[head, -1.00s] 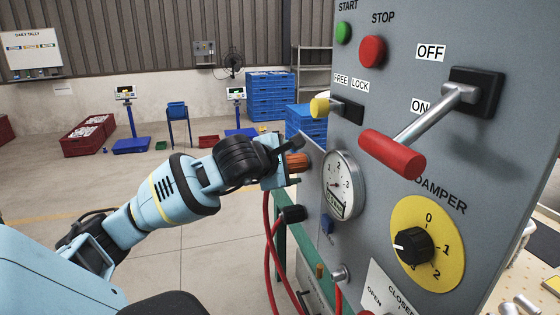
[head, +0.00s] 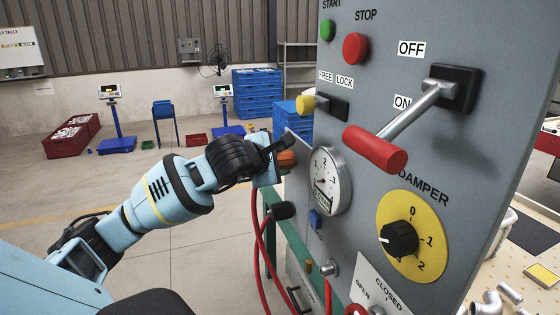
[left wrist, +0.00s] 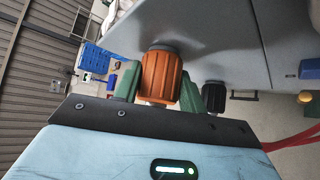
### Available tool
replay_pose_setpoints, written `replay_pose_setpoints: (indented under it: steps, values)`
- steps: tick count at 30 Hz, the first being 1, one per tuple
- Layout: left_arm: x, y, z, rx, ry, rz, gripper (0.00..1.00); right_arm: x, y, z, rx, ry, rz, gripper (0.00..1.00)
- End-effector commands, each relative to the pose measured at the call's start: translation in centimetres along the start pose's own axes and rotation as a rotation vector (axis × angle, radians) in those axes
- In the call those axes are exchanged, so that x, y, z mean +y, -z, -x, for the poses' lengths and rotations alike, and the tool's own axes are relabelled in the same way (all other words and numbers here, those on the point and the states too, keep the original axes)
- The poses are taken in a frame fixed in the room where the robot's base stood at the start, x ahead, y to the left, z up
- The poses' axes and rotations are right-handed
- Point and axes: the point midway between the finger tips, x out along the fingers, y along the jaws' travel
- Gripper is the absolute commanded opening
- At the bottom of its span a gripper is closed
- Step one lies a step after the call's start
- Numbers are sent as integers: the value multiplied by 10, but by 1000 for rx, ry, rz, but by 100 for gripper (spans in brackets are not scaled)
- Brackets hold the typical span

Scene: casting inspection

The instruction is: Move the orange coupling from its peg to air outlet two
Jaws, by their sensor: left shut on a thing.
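The orange coupling (head: 287,159) is a ribbed cylinder at the left edge of the grey control panel (head: 440,160). My left gripper (head: 280,164) is shut on it. In the left wrist view the orange coupling (left wrist: 161,74) sits between the two green fingers of my left gripper (left wrist: 160,86), with its far end at or very near a grey surface. I cannot tell whether it is seated on anything there. Air outlet two cannot be made out. My right gripper is not in view.
A black coupling (head: 283,211) sits just below the gripper, with red hoses (head: 262,245) hanging nearby. A pressure gauge (head: 325,180), a red-handled lever (head: 375,148) and a damper knob (head: 398,239) stick out from the panel. Open floor lies to the left.

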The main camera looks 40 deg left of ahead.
Motion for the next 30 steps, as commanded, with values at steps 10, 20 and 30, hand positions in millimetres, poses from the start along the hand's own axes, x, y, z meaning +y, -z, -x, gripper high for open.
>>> replay_pose_setpoints:
  steps: [10, 20, 30]
  values:
    - [0, 5, 3, 4, 0, -1, 13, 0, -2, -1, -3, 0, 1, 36]
    - [0, 13, 11, 3, 0, -1, 13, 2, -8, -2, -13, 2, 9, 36]
    - [-1, 22, 19, 4, 0, 0, 13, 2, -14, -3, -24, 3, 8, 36]
